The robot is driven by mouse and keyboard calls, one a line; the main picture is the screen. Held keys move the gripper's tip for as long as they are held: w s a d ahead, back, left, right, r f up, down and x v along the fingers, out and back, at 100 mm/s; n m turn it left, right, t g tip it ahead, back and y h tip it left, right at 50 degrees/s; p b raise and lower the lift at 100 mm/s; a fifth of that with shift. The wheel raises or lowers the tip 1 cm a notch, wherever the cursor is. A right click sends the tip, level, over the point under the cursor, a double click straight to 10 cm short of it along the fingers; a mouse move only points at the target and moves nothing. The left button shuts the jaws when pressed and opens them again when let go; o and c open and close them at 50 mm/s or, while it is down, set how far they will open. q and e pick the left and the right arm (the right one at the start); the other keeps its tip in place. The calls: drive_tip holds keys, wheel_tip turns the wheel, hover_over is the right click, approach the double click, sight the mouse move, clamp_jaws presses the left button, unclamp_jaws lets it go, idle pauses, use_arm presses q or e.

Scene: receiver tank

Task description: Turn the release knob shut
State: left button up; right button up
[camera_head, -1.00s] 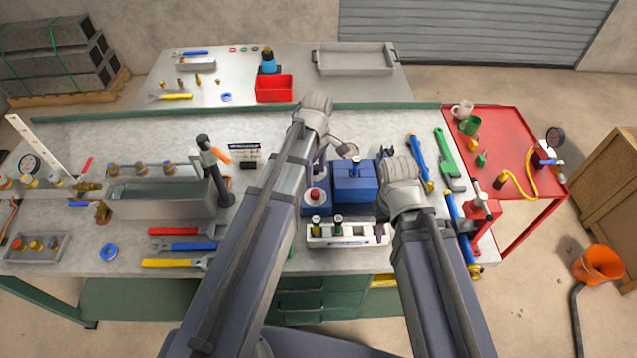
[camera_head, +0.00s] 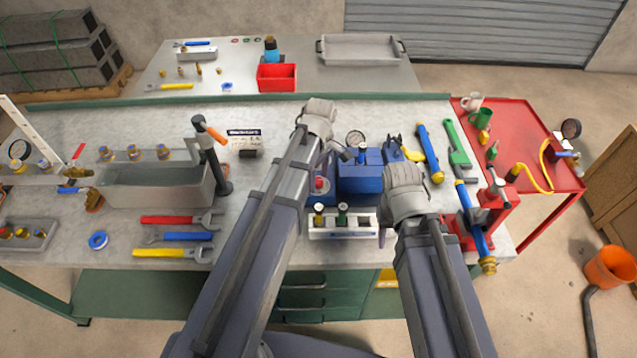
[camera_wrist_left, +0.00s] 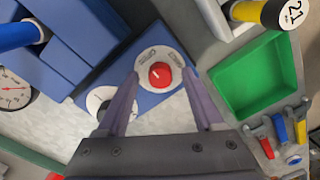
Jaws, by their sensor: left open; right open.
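The round red knob (camera_wrist_left: 160,75) sits on a pale disc with printed marks on a blue block, seen in the left wrist view. It also shows in the head view (camera_head: 321,184), partly hidden by my left arm. My left gripper (camera_wrist_left: 160,82) is open, with its two purple fingers on either side of the knob in the picture. I cannot tell whether they touch it or how high they are above it. My right gripper (camera_head: 384,232) hangs right of the blue unit (camera_head: 360,178), mostly hidden behind its own wrist; its fingers appear empty.
A white rack (camera_head: 340,231) with small valves stands in front of the blue unit. A pressure gauge (camera_head: 355,139) is behind it. A blue tube (camera_head: 430,152) and green wrench (camera_head: 453,146) lie to the right. A green tray (camera_wrist_left: 260,80) shows in the wrist view.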

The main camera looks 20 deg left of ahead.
use_arm(q)
clamp_jaws()
idle(0.7)
